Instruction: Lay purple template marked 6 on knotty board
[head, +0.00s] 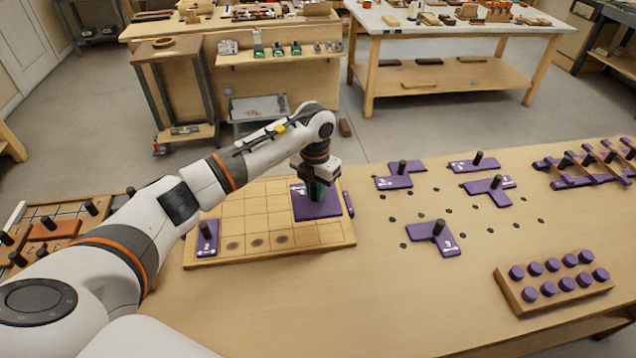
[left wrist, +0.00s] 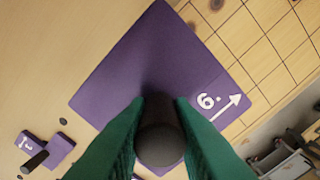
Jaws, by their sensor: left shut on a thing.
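The purple template marked 6 (head: 312,209) is a flat square-looking plate with a white 6 and an arrow, which show in the left wrist view (left wrist: 190,50). My left gripper (head: 317,190) is shut on its dark upright knob (left wrist: 160,145), with a green finger on each side. The template is over the right part of the knotty board (head: 250,215), a pale gridded board with dark knots along its front row. In the left wrist view the board's grid (left wrist: 265,45) shows beyond the template's edge. I cannot tell whether the template touches the board. My right gripper is out of view.
Another purple template (head: 207,245) stands at the board's left end. Several purple templates with black knobs (head: 440,238) lie on the bench to the right, among dark dots. A block of purple pegs (head: 515,293) is at the front right. The front middle of the bench is clear.

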